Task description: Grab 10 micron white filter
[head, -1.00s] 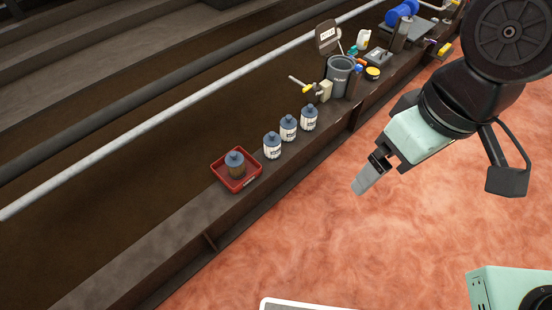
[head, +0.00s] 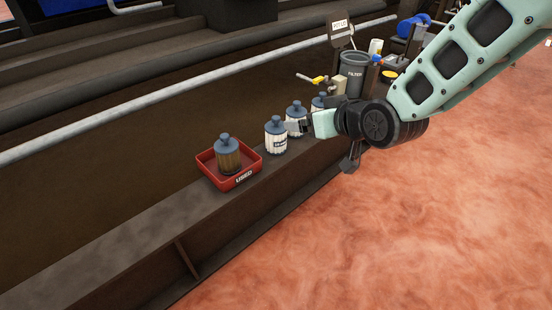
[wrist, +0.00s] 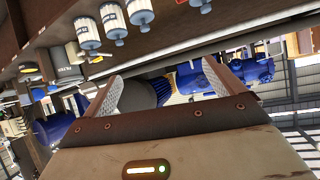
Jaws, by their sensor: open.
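Three white filters with blue-grey caps stand in a row on the dark ledge in the head view: the nearest (head: 276,141), the middle one (head: 294,113) and the farthest (head: 317,102), partly hidden by my gripper. My gripper (head: 304,127) is open, at the row's right side, close to the near and middle filters; contact cannot be told. In the wrist view nothing is between its fingers (wrist: 163,82); white filters (wrist: 113,21) appear upside down near the top edge.
A red tray (head: 244,179) marked USED holds a brown filter (head: 228,157) left of the row. A grey FILTER housing (head: 353,75), a yellow-handled valve (head: 319,79) and a sign (head: 340,25) stand beyond. Reddish floor (head: 400,220) is open on the right.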

